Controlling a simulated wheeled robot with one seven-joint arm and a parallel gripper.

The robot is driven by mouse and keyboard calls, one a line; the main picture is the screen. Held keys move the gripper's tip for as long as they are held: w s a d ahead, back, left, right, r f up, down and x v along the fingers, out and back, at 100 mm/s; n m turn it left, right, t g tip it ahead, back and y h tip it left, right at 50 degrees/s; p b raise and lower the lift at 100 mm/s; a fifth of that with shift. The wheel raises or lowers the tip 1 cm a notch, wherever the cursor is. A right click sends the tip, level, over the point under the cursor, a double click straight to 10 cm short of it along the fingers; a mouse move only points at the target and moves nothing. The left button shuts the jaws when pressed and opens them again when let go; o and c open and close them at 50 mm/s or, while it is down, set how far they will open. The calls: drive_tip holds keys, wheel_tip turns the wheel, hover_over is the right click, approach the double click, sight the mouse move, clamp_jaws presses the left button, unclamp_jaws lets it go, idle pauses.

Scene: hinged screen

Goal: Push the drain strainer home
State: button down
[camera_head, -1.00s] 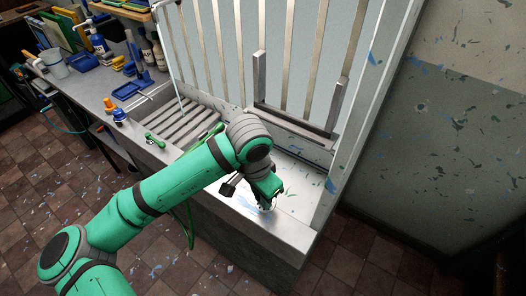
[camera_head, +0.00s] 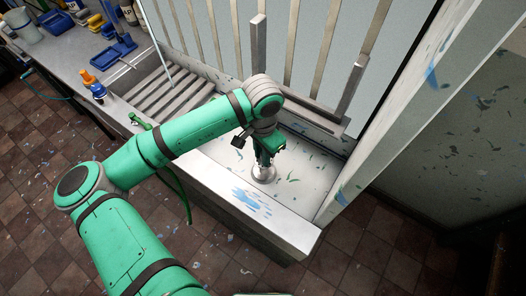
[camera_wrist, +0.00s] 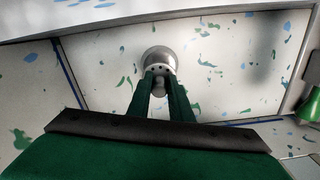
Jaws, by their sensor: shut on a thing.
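The drain strainer (camera_head: 263,174) is a round, shiny metal piece on or just above the pale, paint-flecked basin floor (camera_head: 306,178). My gripper (camera_head: 265,158) comes down on it from above. In the wrist view, the strainer (camera_wrist: 158,56) shows its round rim and a row of small holes. The two dark green fingers of my gripper (camera_wrist: 160,84) are shut on its grey knob. The drain hole is hidden, and I cannot tell whether the strainer is seated flush in it.
The basin's front rim (camera_head: 290,236) has a blue smear. A slatted metal screen (camera_head: 327,45) rises behind, with a wide post (camera_head: 384,120) at the right. A ribbed drainboard (camera_head: 170,95) lies left. A green hose (camera_head: 181,188) hangs over the front, and an orange-topped blue bottle (camera_head: 93,87) stands left.

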drive_tip(key=shift+f, duration=2.25)
drive_tip(key=shift+s+d, duration=0.1)
drive_tip(key=shift+s, duration=0.1)
drive_tip(key=shift+w, duration=0.2)
drive_tip(key=shift+f, duration=1.25)
drive_tip(key=c, duration=1.5)
unclamp_jaws()
